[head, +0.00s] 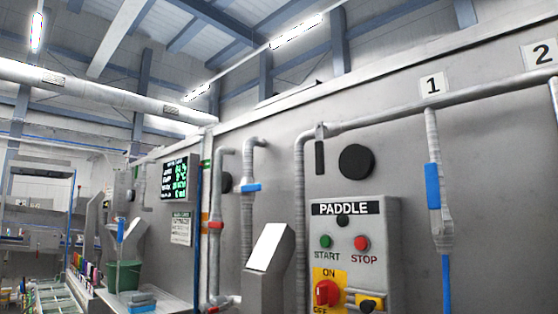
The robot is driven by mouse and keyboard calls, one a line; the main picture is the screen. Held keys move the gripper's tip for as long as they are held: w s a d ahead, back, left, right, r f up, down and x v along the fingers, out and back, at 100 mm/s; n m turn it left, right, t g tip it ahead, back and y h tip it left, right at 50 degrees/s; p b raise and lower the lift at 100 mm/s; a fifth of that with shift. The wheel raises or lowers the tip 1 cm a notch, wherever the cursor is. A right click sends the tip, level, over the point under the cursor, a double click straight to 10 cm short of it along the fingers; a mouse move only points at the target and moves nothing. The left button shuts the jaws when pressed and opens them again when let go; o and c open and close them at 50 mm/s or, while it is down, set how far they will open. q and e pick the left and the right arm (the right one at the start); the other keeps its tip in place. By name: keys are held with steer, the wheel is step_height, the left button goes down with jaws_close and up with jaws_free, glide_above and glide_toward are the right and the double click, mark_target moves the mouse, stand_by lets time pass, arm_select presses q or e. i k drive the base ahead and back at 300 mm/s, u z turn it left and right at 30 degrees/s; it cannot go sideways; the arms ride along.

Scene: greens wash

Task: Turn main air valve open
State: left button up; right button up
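No label in view names the main air valve, so I cannot tell for sure which fitting it is. A dark lever (320,157) hangs straight down from the bend of the grey pipe (302,220) beside the PADDLE box. A blue handle (251,188) sits on a pipe further left, and a red handle (215,225) on the pipe next to it. Another blue part (433,187) is on the vertical pipe below sign 1 (432,85). Neither of my grippers is in view.
The PADDLE control box (388,220) has a green START button, a red STOP button and a red rotary switch (327,293). A slanted panel (268,248) stands left of it. A lit display (180,178) and a green bucket (124,276) are further left.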

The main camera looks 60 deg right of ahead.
mark_target(320, 166)
steer(key=i, duration=1.6)
steer(key=z, duration=2.15)
